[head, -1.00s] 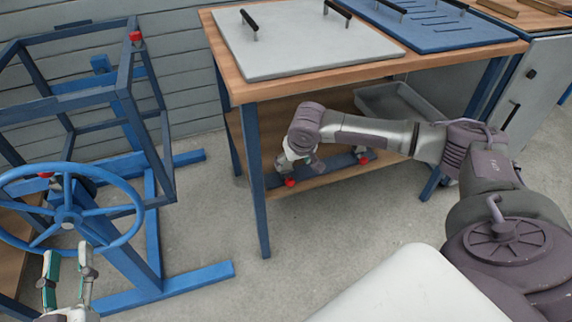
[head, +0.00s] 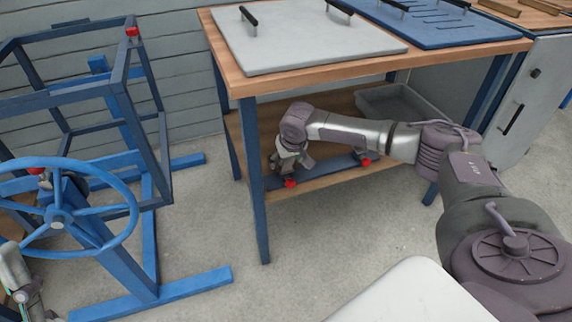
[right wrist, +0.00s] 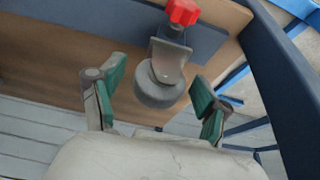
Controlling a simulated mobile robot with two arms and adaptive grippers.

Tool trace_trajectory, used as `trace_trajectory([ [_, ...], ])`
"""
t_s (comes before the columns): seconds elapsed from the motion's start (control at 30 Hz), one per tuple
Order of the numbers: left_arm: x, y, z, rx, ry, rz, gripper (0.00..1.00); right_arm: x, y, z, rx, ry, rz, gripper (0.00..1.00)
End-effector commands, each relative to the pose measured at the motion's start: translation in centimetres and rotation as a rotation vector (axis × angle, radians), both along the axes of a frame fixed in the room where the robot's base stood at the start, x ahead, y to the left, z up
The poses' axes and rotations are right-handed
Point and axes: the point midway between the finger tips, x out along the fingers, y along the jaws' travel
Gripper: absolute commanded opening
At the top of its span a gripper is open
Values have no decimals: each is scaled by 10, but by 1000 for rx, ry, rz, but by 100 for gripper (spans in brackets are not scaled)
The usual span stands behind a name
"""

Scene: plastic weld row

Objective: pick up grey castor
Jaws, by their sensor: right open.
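In the right wrist view, the grey castor (right wrist: 158,82) has a round wheel in a metal fork, with a red knob (right wrist: 183,12) beyond it. My right gripper (right wrist: 157,86) is open, its green-padded fingers on either side of the castor wheel with gaps showing. In the head view, my right gripper (head: 288,162) is at the left end of a dark blue bar (head: 325,172) on the table's lower shelf and mostly hides the castor there. A red knob (head: 290,183) shows just below it. My left gripper (head: 18,288) is partly cut off at the lower left.
Another red knob (head: 365,161) sits farther right on the bar. A table leg (head: 255,180) stands close left of my right gripper. The tabletop (head: 245,86) is above my forearm. A grey tray (head: 385,105) lies behind. A blue handwheel (head: 125,205) and frame stand left.

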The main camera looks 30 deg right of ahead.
Motion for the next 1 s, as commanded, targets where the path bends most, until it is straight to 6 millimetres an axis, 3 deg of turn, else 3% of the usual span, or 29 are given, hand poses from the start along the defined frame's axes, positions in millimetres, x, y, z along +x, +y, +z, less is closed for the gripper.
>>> trace_trajectory([
  [0.33,-6,1,3,-11,-36,-2,40,1,-1,-2,0,-1,0,74],
  [0.73,-6,1,3,-10,-35,-1,40,1,-1,-2,-1,0,-1,8],
  [1.0,-5,1,3,-10,-33,-2,40,1,-1,-1,0,-1,-1,6],
])
